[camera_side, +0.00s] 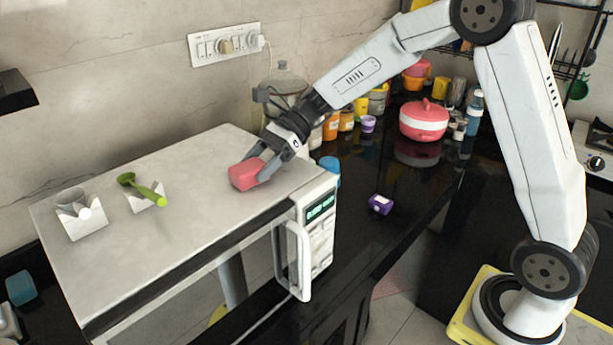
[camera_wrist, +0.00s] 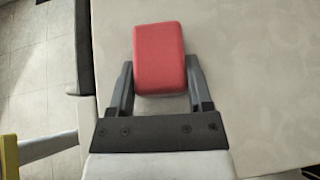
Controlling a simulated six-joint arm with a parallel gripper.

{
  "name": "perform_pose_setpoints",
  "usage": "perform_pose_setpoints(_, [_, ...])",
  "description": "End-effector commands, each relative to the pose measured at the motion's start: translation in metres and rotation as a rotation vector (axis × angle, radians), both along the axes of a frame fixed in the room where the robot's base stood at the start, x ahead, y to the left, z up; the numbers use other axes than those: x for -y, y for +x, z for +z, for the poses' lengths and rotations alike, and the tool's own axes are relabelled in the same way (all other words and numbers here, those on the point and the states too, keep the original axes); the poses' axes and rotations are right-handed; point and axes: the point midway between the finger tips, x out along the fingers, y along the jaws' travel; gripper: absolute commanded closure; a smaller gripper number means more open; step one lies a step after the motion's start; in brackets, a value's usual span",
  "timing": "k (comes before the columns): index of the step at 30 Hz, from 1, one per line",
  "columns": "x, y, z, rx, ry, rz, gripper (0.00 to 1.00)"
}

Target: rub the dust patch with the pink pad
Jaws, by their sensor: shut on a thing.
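The pink pad (camera_side: 244,175) is a small rounded block at the right part of the white microwave's top (camera_side: 150,222). My gripper (camera_side: 257,172) is shut on the pad, with one finger on each side of it. In the wrist view the pad (camera_wrist: 159,55) sticks out ahead of the fingers of my gripper (camera_wrist: 160,85). The pad is at or just above the top surface; I cannot tell whether it touches. I cannot make out a distinct dust patch; the top shows only faint mottling in the wrist view.
A purple box (camera_side: 380,204) and a red pot (camera_side: 424,120) are on the black counter. The top's middle is clear.

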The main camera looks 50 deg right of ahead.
Motion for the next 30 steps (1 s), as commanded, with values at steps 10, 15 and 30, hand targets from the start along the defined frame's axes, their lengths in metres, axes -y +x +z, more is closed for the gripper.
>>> perform_pose_setpoints(10, [0.005,0.000,0.000,-0.001,0.000,0.000,1.00])
perform_pose_setpoints(15, [0.019,0.000,0.000,0.000,-0.001,-0.001,1.00])
perform_pose_setpoints(30, [0.037,0.000,0.000,0.001,0.000,0.000,1.00])
